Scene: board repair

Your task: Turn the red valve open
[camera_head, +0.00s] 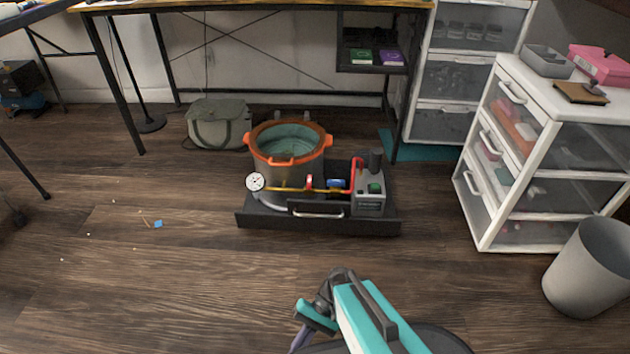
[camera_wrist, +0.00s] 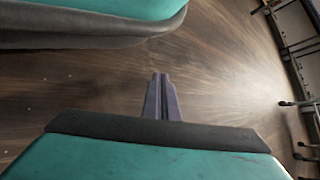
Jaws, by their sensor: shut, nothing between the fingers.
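A pot (camera_head: 288,150) with an orange rim stands on a dark base unit (camera_head: 270,215) on the floor. A yellow pipe with a small red part (camera_head: 309,181), which looks like the red valve, runs along the front of the pot. A small blue part (camera_head: 337,184) sits just right of it. The valve's exact handle position is too small to tell. My gripper shows in the wrist view (camera_wrist: 161,78) with its purple fingers together and nothing between them. It points at bare floor, well apart from the unit. The valve is not in the wrist view.
A red pipe (camera_head: 357,172) and grey pump box (camera_head: 371,198) sit at the unit's right. A bag (camera_head: 217,124) stands behind left. White drawers (camera_head: 482,240) and a grey bin (camera_head: 588,270) stand right. The floor before the unit is mostly clear.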

